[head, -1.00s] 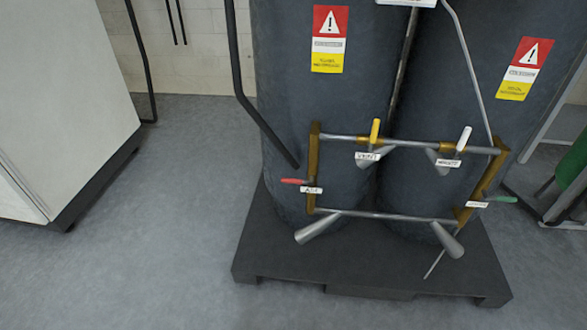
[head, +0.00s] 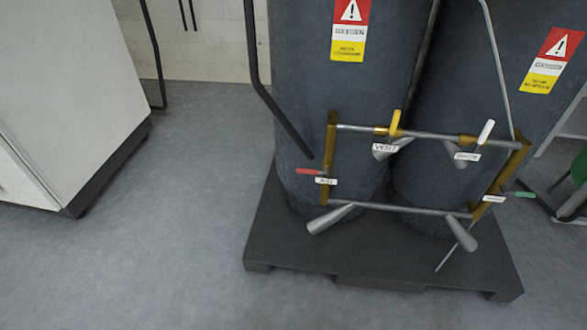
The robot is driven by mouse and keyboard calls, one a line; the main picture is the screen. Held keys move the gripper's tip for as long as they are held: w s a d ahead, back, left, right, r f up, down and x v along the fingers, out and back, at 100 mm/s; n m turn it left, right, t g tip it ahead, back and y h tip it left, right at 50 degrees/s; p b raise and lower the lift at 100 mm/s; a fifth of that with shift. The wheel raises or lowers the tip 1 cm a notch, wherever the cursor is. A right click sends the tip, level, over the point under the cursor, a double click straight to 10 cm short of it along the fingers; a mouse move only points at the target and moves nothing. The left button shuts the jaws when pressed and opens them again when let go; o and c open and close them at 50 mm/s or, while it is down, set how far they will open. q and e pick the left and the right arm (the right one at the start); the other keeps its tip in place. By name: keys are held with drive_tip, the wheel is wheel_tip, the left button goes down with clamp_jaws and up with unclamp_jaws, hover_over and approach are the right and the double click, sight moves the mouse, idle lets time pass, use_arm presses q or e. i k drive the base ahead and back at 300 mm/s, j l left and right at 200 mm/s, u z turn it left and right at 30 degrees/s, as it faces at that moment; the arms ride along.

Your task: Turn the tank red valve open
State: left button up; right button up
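The red valve handle (head: 309,171) is on the left upright of the pipe frame (head: 327,160) in front of two dark tanks (head: 310,80). It points out to the left, roughly level, beside a small white tag (head: 327,181). A yellow handle (head: 395,123) and a white handle (head: 486,132) stand up on the top pipe. A green handle (head: 524,195) points right on the right upright. Neither of my grippers is in view.
The tanks stand on a dark pallet (head: 340,262) on the grey floor. A white cabinet (head: 70,90) is at the left. Bare floor (head: 170,230) lies between the cabinet and the pallet. A dark bar (head: 270,100) slants down toward the red handle.

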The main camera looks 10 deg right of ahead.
sight(314, 171)
drive_tip(key=i+j+u, duration=0.55)
drive_tip(key=u, duration=0.2)
drive_tip(key=i+j+u, duration=0.35)
drive_tip(key=i+j+z, duration=0.1)
drive_tip(key=i+z, duration=0.15)
drive_tip(key=i, duration=0.15)
drive_tip(key=i+j+z, duration=0.2)
drive_tip(key=i, duration=0.15)
drive_tip(key=i+z, duration=0.15)
drive_tip(key=z, duration=0.3)
drive_tip(key=i+z, duration=0.15)
drive_tip(key=z, duration=0.3)
drive_tip(key=i+z, duration=0.15)
drive_tip(key=z, duration=0.3)
drive_tip(key=i+j+z, duration=0.15)
drive_tip(key=z, duration=0.3)
